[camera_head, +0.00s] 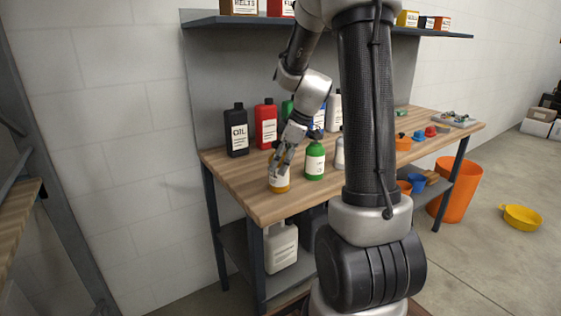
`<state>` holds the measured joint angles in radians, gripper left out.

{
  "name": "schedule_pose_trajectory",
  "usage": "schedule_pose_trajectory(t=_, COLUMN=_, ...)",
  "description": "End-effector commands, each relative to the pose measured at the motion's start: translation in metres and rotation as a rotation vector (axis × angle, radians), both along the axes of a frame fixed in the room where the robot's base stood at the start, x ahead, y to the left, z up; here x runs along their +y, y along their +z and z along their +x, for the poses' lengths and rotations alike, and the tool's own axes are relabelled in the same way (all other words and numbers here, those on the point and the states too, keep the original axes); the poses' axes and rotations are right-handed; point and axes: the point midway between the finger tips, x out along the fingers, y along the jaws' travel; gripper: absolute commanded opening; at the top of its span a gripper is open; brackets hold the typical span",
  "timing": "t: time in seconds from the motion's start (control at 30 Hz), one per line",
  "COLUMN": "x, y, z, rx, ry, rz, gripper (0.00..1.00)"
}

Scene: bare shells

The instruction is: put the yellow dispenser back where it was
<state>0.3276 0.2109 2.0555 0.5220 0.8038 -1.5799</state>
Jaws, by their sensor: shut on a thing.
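The yellow dispenser (279,182) is upright at the front left of the wooden workbench (232,176), with a white label on its side. My gripper (282,164) comes down over it from above and is shut on its upper part, hiding its top. Its base looks to be at the bench top; I cannot tell whether it touches. A green dispenser (315,160) stands just to its right, apart from it.
A black oil bottle (237,132) and a red bottle (266,125) stand behind. White and other bottles are partly hidden by my arm. A shelf (215,21) hangs above. The bench's front left corner is clear. An orange bin (460,188) stands at right.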

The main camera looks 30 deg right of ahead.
Motion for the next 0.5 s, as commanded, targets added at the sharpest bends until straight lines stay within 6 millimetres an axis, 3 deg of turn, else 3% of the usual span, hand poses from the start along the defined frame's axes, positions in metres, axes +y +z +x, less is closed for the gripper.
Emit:
schedule_pose_trajectory(t=0.1, x=-0.0001, y=-0.0016, z=0.0001, rx=0.0, ry=0.0, rz=0.0, gripper=0.13)
schedule_pose_trajectory(t=0.13, x=0.0, y=-0.002, z=-0.0001, rx=0.001, ry=0.0, rz=0.001, gripper=0.61)
schedule_pose_trajectory(t=0.23, x=0.0, y=-0.0017, z=0.0, rx=0.001, ry=0.0, rz=0.001, gripper=0.79)
schedule_pose_trajectory(t=0.5, x=0.0, y=-0.0015, z=0.0, rx=0.0, ry=0.0, rz=0.0, gripper=0.79)
